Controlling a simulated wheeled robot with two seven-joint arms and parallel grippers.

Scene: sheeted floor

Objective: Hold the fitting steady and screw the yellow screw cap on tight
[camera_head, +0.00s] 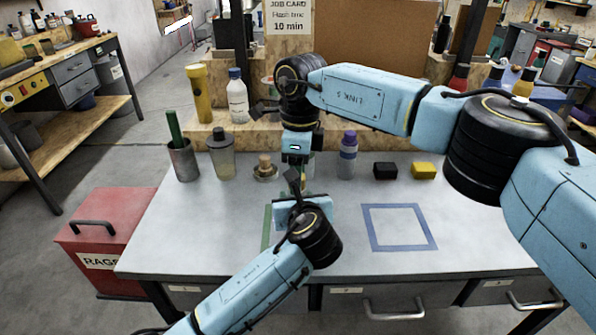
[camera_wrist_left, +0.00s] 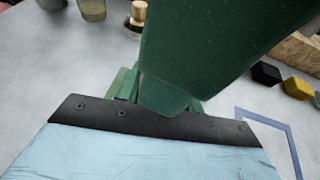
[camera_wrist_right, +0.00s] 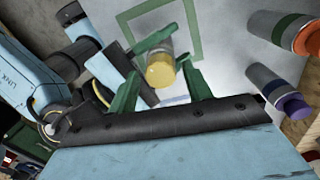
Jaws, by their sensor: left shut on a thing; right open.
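The fitting (camera_wrist_right: 155,53), a short grey cylinder, shows in the right wrist view with the yellow screw cap (camera_wrist_right: 160,73) at its end facing the camera. My left gripper (camera_head: 300,192) is shut on the fitting; its green fingers show around it in the right wrist view. My right gripper (camera_wrist_right: 163,78) is open, with one green finger on each side of the cap and visible gaps; it is above the left gripper in the head view. Fitting and cap are mostly hidden by the grippers there. A large green piece blocks the left wrist view.
A green outline (camera_head: 267,228) and a blue square outline (camera_head: 372,228) mark the table. A purple-capped bottle (camera_head: 348,155), a black block (camera_head: 385,171) and a yellow block (camera_head: 424,171) stand right of the grippers. A jar (camera_head: 221,155) and a cup (camera_head: 184,162) stand left. The front right is clear.

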